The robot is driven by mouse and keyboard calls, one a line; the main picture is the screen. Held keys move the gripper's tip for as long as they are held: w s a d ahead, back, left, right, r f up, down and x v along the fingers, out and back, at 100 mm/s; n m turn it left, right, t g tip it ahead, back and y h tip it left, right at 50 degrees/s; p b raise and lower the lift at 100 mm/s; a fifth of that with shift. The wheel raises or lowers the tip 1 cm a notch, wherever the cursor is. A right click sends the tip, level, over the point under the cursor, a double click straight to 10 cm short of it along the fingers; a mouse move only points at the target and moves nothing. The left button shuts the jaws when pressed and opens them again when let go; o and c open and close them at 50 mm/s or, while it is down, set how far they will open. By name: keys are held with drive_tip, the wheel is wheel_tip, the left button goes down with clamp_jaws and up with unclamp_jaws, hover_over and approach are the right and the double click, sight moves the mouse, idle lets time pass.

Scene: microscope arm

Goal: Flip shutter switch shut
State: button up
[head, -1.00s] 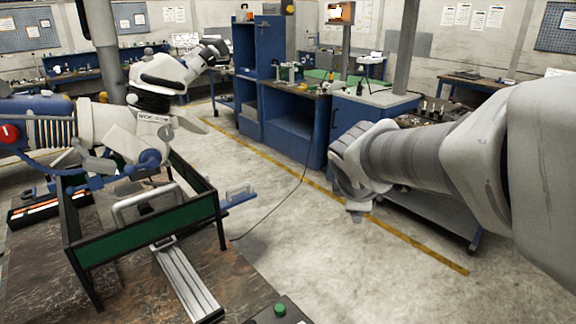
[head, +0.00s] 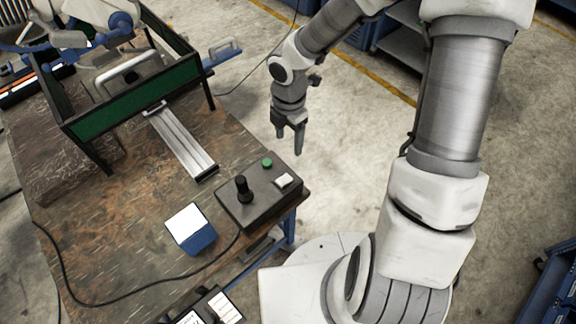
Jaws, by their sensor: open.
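A dark control box (head: 252,208) sits at the near right corner of the table. It carries a black joystick (head: 243,189), a round green button (head: 267,162) and a white switch (head: 283,180). The white switch is the only switch-like part I see; its label and which way it is tipped are too small to tell. My gripper (head: 289,143) points down with its fingers apart and empty. In the picture it hangs beyond the box, above the white switch and green button, and touches neither.
A wooden table (head: 110,235) bears a green-sided frame (head: 118,108), a silver rail (head: 182,142) and a blue block with a white top (head: 190,228). A black cable (head: 120,303) runs from the box across the table. Open floor (head: 345,135) lies to the right.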

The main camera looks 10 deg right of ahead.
sight(289, 177)
wheel_tip(289, 177, down, 17)
drive_tip(key=b, duration=0.3)
clamp_jaws()
idle(0.4)
